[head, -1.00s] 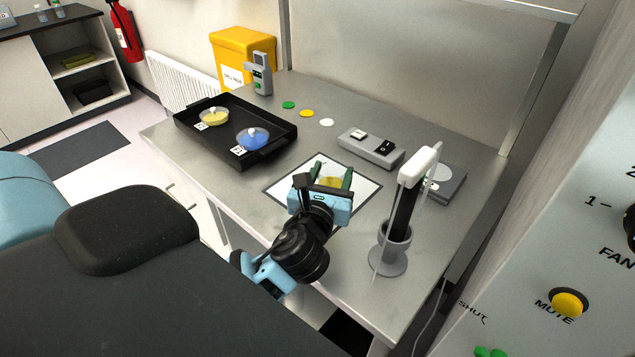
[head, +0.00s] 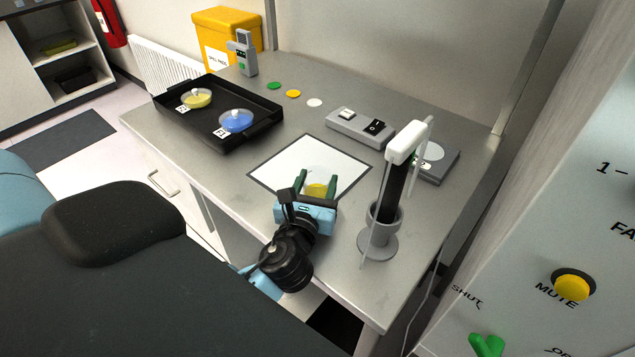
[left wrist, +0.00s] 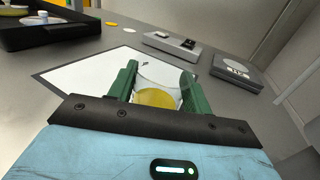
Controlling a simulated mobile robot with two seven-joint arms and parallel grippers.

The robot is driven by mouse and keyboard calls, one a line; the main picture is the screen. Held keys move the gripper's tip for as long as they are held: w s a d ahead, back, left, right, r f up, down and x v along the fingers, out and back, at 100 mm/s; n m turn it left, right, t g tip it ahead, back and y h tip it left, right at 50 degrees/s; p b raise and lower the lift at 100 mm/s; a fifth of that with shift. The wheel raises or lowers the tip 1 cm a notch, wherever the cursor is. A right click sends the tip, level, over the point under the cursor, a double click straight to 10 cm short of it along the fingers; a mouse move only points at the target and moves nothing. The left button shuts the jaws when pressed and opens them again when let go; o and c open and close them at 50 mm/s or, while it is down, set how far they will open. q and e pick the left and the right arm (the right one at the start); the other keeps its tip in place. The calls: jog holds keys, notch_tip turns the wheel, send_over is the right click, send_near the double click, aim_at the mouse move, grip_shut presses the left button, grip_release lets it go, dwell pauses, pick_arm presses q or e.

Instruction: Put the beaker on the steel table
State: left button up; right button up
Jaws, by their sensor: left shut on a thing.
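The beaker (head: 316,188) is clear with yellow liquid in its bottom. It also shows in the left wrist view (left wrist: 157,97), upright between two green fingers. My left gripper (head: 318,184) is shut on it, near the front right edge of a white mat with a dark border (head: 300,158). I cannot tell whether the beaker's base touches the surface below. The grey steel table (head: 225,172) spans the middle of the head view. My right gripper is not in view.
A black tray (head: 262,136) with a yellow and a blue dish stands at the left. A grey stand with a probe (head: 378,245) is close on the right. A switch box (head: 350,128) and a flat scale (head: 440,165) lie behind. Bare table lies left of the mat.

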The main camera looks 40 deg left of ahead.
pick_arm(q)
jog(key=shift+f, duration=0.15)
jog(key=o, duration=1.3)
jog(key=shift+o, duration=0.4)
jog(key=shift+s+d, duration=0.1)
jog(key=shift+s, duration=0.1)
jog(key=b+v, duration=0.1)
jog(key=v, duration=0.9)
jog(key=shift+s, duration=0.1)
jog(key=shift+s+d, duration=0.25)
jog(key=shift+s, duration=0.45)
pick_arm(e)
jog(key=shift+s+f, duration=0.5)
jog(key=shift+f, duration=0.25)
